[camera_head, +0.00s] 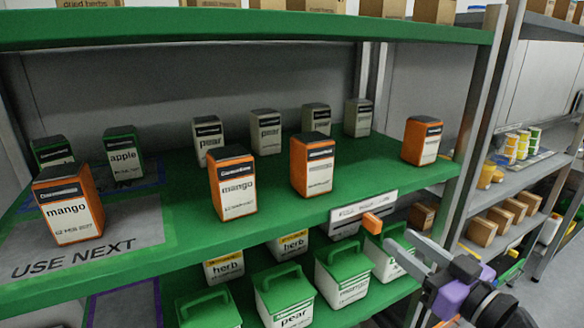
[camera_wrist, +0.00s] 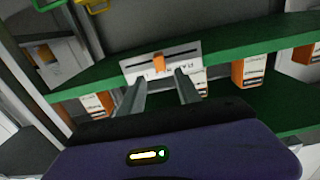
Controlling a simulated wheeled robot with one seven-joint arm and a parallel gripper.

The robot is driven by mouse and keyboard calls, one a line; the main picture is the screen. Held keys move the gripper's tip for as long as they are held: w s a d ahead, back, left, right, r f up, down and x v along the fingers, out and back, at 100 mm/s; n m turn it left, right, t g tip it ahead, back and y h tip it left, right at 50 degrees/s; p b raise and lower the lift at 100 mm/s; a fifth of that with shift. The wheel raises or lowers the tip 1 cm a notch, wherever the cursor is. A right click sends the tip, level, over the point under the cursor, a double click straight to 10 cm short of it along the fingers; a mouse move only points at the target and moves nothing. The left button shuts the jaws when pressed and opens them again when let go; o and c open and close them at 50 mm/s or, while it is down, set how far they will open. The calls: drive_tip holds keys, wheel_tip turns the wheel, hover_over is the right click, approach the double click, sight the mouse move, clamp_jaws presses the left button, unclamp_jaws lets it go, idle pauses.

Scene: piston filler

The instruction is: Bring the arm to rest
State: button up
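My gripper (camera_head: 397,238) is at the lower right of the head view, in front of the green shelf's (camera_head: 300,222) front edge. In the wrist view its two grey fingers (camera_wrist: 158,78) are apart, with nothing between them. Beyond the fingertips is a white sign plate (camera_wrist: 188,68) with a dark slot and an orange tab (camera_wrist: 159,63). In the head view the plate (camera_head: 345,212) and the tab (camera_head: 372,222) are at the shelf's front edge, just left of the fingers. The tab appears apart from the fingers; exact depth is unclear.
Orange mango cartons (camera_head: 234,185) and grey pear cartons (camera_head: 265,132) stand on the green shelf. A grey mat (camera_head: 130,235) reads USE NEXT. Green-lidded tubs (camera_head: 285,298) stand on the shelf below. A metal upright (camera_head: 478,120) is right of the shelf, with another rack beyond.

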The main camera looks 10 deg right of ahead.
drive_tip(key=s+d+r+m+t+h, duration=0.1)
drive_tip(key=d+r+m+t+h, duration=0.1)
drive_tip(key=d+m+h, duration=0.3)
drive_tip(key=s+f+m+h, duration=0.3)
drive_tip(key=s+f+h, duration=0.1)
drive_tip(key=s+f, duration=0.25)
drive_tip(key=s+a+f+n+g+y, duration=0.1)
drive_tip(key=s+a+f, duration=0.3)
drive_tip(key=s, duration=0.6)
drive_tip(key=s+a+f+n+g+y, duration=0.1)
drive_tip(key=s+a+f, duration=0.3)
drive_tip(key=s, duration=0.6)
drive_tip(key=s+a+f+n+g+y, duration=0.1)
drive_tip(key=s+a+f, duration=0.3)
drive_tip(key=s, duration=0.5)
drive_tip(key=shift+s+a+f+n+g, duration=0.3)
drive_tip(key=shift+s+n+g, duration=0.1)
drive_tip(key=shift+n+g, duration=0.35)
